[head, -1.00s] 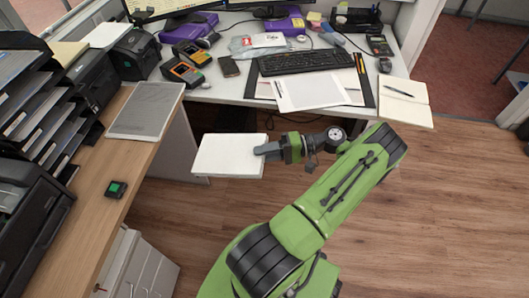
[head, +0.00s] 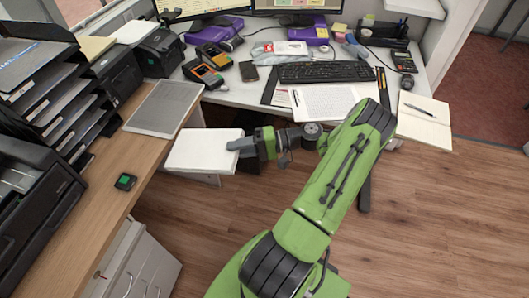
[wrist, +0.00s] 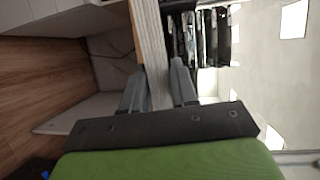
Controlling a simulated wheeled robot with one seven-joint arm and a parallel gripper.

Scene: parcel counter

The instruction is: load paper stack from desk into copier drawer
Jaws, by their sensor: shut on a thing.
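The white paper stack (head: 204,150) is held flat in the air in front of the desk, in the head view. My gripper (head: 240,147) is shut on its right edge. In the wrist view the stack (wrist: 149,45) shows edge-on between the two fingers of my gripper (wrist: 157,90). The copier drawer cannot be made out for certain. A dark machine (head: 35,205) stands at the left edge of the head view, only partly in frame.
A wooden counter (head: 95,215) runs along the left, with stacked black trays (head: 45,90) and a grey flat panel (head: 163,108). The white desk (head: 232,95) behind holds a keyboard (head: 325,72), card terminals and papers. A grey drawer cabinet (head: 140,270) stands below the counter. Floor to the right is clear.

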